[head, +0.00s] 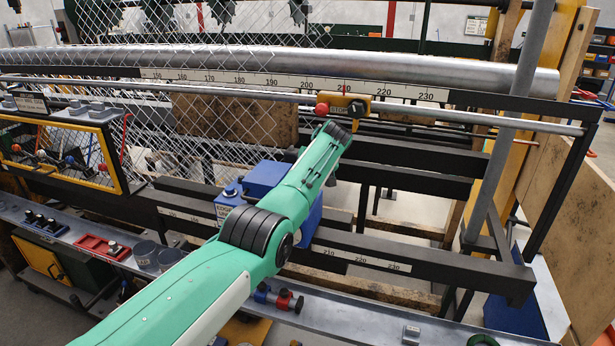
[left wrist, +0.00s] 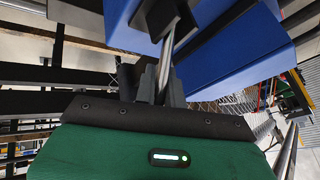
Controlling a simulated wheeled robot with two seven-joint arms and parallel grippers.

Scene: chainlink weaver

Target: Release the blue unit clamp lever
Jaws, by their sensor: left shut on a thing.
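The blue unit (head: 262,177) sits on the black lower rail in the head view, partly hidden behind my green left arm. In the left wrist view the blue unit (left wrist: 225,55) fills the upper middle. A thin metal lever rod (left wrist: 168,55) runs down beside it. My left gripper (left wrist: 158,88) has its dark fingers closed around the lower part of this rod. In the head view my left fingers and the lever are hidden behind the arm. My right gripper is in neither view.
A yellow carriage (head: 352,107) with a red knob sits on the upper rail just beyond my arm. Chain-link mesh (head: 215,130) hangs to the left. A grey ledge (head: 345,312) with a small red-and-blue part (head: 278,298) runs along the front. A slanted grey post (head: 510,130) stands at right.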

